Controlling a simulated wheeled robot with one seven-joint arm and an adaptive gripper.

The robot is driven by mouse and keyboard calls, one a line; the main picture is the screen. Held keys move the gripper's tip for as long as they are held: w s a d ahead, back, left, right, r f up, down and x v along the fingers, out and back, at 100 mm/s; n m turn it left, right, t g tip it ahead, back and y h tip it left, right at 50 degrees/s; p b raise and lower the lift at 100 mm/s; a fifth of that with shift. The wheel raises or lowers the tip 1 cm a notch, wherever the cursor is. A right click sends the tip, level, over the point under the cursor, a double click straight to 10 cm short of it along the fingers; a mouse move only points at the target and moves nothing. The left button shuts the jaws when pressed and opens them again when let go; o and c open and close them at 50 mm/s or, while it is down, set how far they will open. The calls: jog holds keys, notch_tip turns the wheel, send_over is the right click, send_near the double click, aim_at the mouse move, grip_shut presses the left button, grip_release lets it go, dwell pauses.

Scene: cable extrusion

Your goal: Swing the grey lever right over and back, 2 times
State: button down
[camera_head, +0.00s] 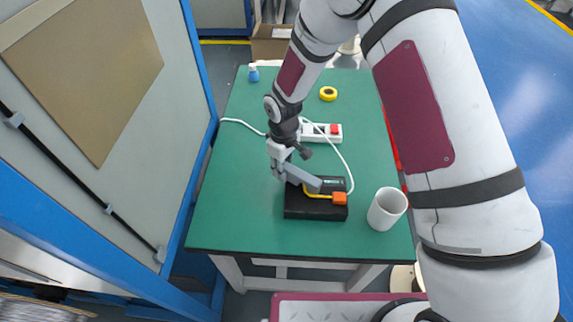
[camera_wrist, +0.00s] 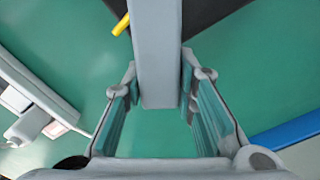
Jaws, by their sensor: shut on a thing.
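The grey lever (camera_head: 303,176) is a flat bar on a black base box (camera_head: 310,209) on the green table. It slants from the box up to the left, into my gripper (camera_head: 281,170). In the wrist view the lever (camera_wrist: 158,55) runs down from the top edge to end between the two fingers of my gripper (camera_wrist: 160,85). The gripper is shut on the lever near its free end. A yellow rod (camera_wrist: 121,24) shows left of the lever. An orange block (camera_head: 340,198) sits at the box's right front corner, with a yellow piece (camera_head: 318,193) leading to it.
A white cup (camera_head: 387,209) stands right of the box. A white power strip (camera_head: 320,132) with a red switch and white cable lies behind it. Yellow tape (camera_head: 328,93) and a small blue bottle (camera_head: 253,73) are farther back. The table's left front (camera_head: 235,220) is clear.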

jog(key=shift+s+a+n, duration=0.45)
jog(key=shift+s+n, duration=0.4)
jog(key=shift+n, duration=0.05)
jog(key=s+n, duration=0.2)
jog(key=shift+s+a+n, duration=0.2)
jog(key=shift+a+n, duration=0.1)
jog(key=shift+n, duration=0.1)
jog(key=s+n, duration=0.3)
jog(key=shift+s+n+b, duration=0.1)
jog(key=shift+n+b, duration=0.2)
jog(key=shift+b, duration=0.05)
jog(key=s+n, duration=0.1)
jog(key=s+d+n, duration=0.1)
jog(key=n, duration=0.1)
jog(key=shift+s+n, duration=0.3)
jog(key=shift+s, duration=0.1)
jog(key=shift+s+d+n+b, duration=0.15)
jog(key=shift+s+d+n, duration=0.45)
jog(key=shift+n, duration=0.3)
jog(key=shift+s+d+n+b, duration=0.15)
jog(key=shift+s+d+n, duration=0.2)
jog(key=shift+s+n, duration=0.45)
jog(key=shift+w+d, duration=0.1)
